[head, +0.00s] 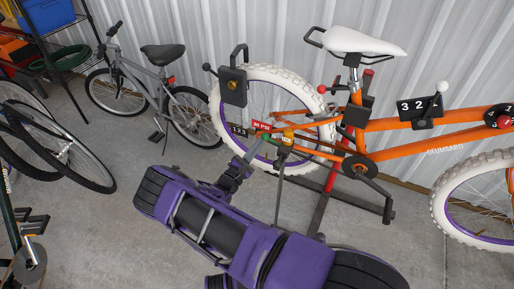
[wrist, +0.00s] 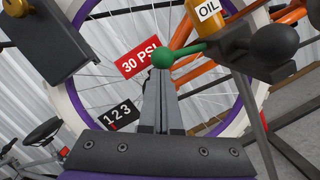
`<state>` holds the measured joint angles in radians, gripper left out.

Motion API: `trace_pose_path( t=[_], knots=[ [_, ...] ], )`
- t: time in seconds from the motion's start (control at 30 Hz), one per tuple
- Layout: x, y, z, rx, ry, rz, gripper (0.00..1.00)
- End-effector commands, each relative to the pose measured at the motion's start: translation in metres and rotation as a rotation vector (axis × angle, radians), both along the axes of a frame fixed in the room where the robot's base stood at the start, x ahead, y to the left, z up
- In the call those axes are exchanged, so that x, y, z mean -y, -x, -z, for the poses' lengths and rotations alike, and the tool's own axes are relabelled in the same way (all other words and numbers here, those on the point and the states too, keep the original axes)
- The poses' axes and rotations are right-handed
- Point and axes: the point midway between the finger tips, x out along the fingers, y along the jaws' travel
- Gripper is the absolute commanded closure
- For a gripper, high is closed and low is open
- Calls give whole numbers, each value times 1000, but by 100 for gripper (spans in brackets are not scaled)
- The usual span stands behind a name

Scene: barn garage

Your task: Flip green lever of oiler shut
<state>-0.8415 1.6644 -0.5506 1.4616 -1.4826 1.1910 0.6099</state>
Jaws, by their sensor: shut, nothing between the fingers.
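The oiler's amber bottle, labelled OIL (wrist: 209,14), sits on a dark block with a black ball knob (wrist: 273,44) at the upper right of the wrist view. Its green lever (wrist: 188,49) sticks out leftward from the block and ends in a round green knob. In the head view the oiler (head: 287,137) stands beside the bike's rear wheel, with the green lever (head: 264,137) on its left. My gripper (wrist: 159,74) is shut and empty. Its fingertips appear right at the green knob, which overlaps them in the picture; I cannot tell whether they touch.
The orange bike (head: 405,125) with a white rear tyre (head: 222,103) stands close behind. A red 30 PSI tag (wrist: 138,58) and a black 1 2 3 tag (wrist: 115,112) are near the wheel. A dark box (wrist: 45,40) hangs at the upper left. A grey bike (head: 150,85) stands farther left.

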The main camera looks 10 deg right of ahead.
Motion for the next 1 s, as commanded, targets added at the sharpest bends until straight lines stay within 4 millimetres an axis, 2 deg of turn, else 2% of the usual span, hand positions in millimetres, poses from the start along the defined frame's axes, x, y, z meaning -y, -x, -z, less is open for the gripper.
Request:
trace_pose_path(
  t=[0.1, 0.6, 1.0],
  knots=[
    [0, 0, -13, 69, -91, 1, 100],
    [6, 4, -42, 322, -442, 0, 100],
    [1, 4, -35, 337, -462, 0, 100]
  ],
)
